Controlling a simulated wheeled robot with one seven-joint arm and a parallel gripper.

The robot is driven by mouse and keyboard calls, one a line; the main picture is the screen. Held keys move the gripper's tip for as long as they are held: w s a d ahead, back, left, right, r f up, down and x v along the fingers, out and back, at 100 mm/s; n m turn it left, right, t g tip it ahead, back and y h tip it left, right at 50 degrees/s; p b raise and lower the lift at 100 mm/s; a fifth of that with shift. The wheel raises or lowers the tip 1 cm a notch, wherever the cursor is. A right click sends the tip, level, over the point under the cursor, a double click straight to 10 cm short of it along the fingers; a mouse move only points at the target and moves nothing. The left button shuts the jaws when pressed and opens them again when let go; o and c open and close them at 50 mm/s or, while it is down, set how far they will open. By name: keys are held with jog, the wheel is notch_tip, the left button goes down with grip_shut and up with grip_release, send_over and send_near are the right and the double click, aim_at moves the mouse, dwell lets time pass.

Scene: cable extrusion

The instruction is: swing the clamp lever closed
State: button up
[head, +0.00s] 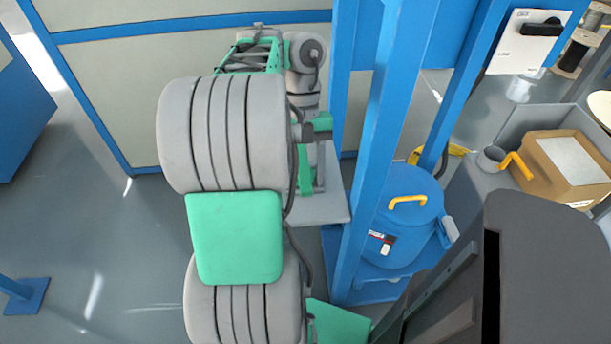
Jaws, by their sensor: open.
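I see no part that is clearly marked as the clamp lever. A bent yellow lever (516,164) stands up at a slant beside a short grey round fitting (490,158) at the right, close against a cardboard box. It may be the clamp lever, but its hinge is too small to make out. I cannot tell how far it is swung. Large grey ribbed arm links with green covers fill the left middle. I cannot make out my gripper's fingers anywhere in the view, and nothing shows touching the yellow lever.
A blue drum (402,225) with a yellow handle stands behind a blue post (383,130). A cardboard box (545,183) sits in a grey bin. A white panel (530,42) carries a black handle. A dark grey body blocks the lower right.

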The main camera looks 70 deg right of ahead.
aim_at(305, 177)
jog(key=p+v, duration=0.2)
jog(key=v, duration=0.2)
jog(key=shift+a+r, duration=0.1)
jog(key=shift+r, duration=0.05)
jog(key=shift+d+r+p, duration=0.25)
jog(key=shift+r+p, duration=0.15)
jog(key=shift+p, duration=0.2)
jog(key=shift+f, duration=0.1)
